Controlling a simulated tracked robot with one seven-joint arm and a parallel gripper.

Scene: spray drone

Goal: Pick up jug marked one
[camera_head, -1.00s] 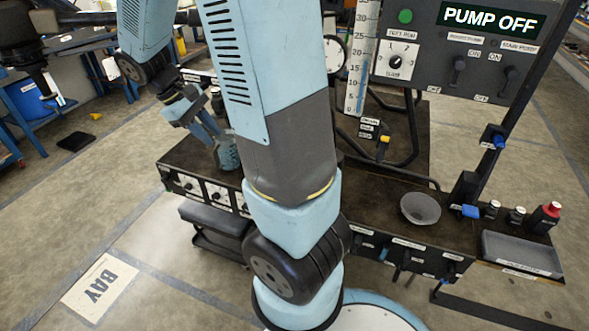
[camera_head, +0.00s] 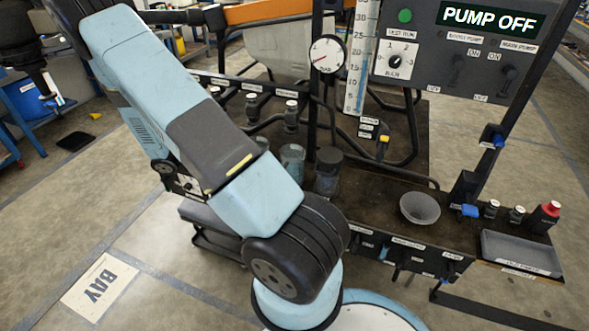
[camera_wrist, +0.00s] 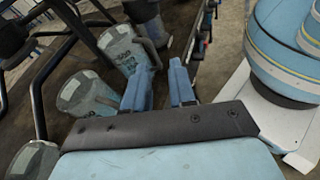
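Clear jugs with blue tint and printed markings stand on the dark bench. In the wrist view one jug (camera_wrist: 122,48) stands upper left of my gripper, its handle toward the fingers. A second jug (camera_wrist: 88,97) is left of the fingers, and a third (camera_wrist: 35,160) is cut off at lower left. I cannot read which is marked one. My gripper (camera_wrist: 159,82) is open and empty, apart from the jugs. My arm hides it in the head view.
A dark-topped bench (camera_head: 375,195) carries a grey funnel bowl (camera_head: 420,208), small bottles and a shallow tray (camera_head: 520,252) at right. A gauge (camera_head: 327,54), ruler scale (camera_head: 357,60), black pipes and a PUMP OFF panel (camera_head: 460,50) rise behind.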

